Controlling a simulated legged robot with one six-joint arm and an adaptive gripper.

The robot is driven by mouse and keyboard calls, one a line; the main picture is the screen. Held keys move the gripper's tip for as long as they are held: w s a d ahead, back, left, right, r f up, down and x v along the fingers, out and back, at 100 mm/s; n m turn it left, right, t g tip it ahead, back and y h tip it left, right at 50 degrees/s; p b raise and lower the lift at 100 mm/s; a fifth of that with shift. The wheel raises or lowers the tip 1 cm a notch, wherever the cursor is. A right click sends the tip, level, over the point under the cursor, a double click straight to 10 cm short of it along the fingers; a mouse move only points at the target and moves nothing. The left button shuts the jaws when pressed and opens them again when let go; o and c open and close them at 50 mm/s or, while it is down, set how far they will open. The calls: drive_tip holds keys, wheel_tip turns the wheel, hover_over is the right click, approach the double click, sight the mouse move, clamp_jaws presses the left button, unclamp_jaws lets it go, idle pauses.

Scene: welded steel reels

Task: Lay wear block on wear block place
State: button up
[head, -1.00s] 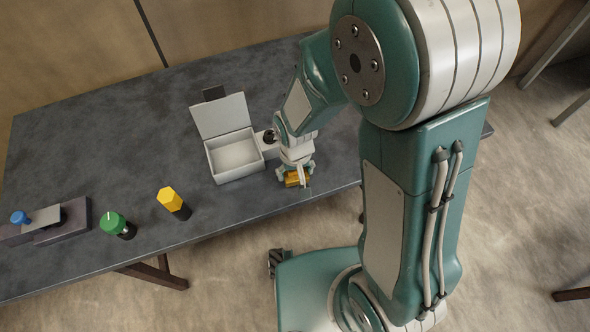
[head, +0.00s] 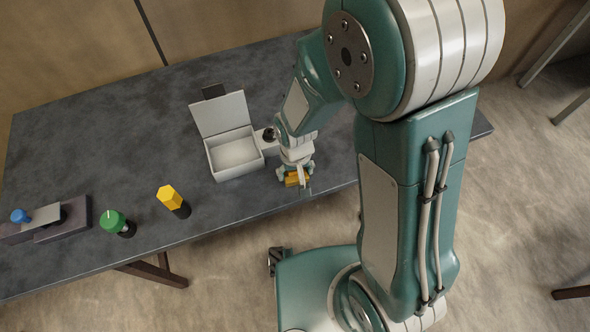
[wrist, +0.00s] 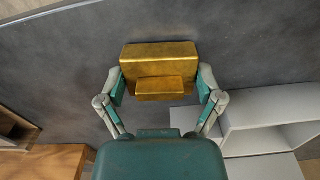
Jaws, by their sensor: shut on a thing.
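The wear block is a yellow, brass-coloured stepped block (head: 292,180) near the table's front edge, right of the white box. It also shows in the wrist view (wrist: 160,62), between the two fingers. My gripper (head: 297,178) is shut on it, with teal finger pads at its left and right sides (wrist: 160,88). The arm partly hides the block in the head view, and I cannot tell whether it touches the table. I cannot make out a marked wear block place in either view.
An open white box with a raised lid (head: 234,170) stands just left of my gripper. A yellow hexagonal-topped piece (head: 169,197), a green-topped piece (head: 114,222) and a dark block with a blue knob (head: 62,222) stand further left. Bare grey tabletop (head: 110,110) lies behind.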

drive_tip(key=shift+f, duration=0.2)
idle(0.7)
drive_tip(key=o, duration=1.1)
drive_tip(key=shift+c, duration=0.2)
drive_tip(key=shift+r, duration=3)
drive_tip(key=shift+d+r, duration=0.1)
drive_tip(key=shift+r, duration=0.15)
drive_tip(key=s+d+r+t, duration=0.2)
drive_tip(key=d+r, duration=0.2)
drive_tip(key=r, duration=0.3)
drive_tip(key=s+d+r+m+t, duration=0.1)
drive_tip(key=s+d+r, duration=0.2)
drive_tip(key=r, duration=0.4)
drive_tip(key=s+d+r+m+t, duration=0.1)
drive_tip(key=s+d+r+t, duration=0.1)
drive_tip(key=d+r, duration=0.3)
wheel_tip(320, 180, up, 3)
drive_tip(key=shift+s+f+t, duration=0.2)
drive_tip(key=shift+s+t, duration=0.1)
drive_tip(key=shift+s, duration=0.2)
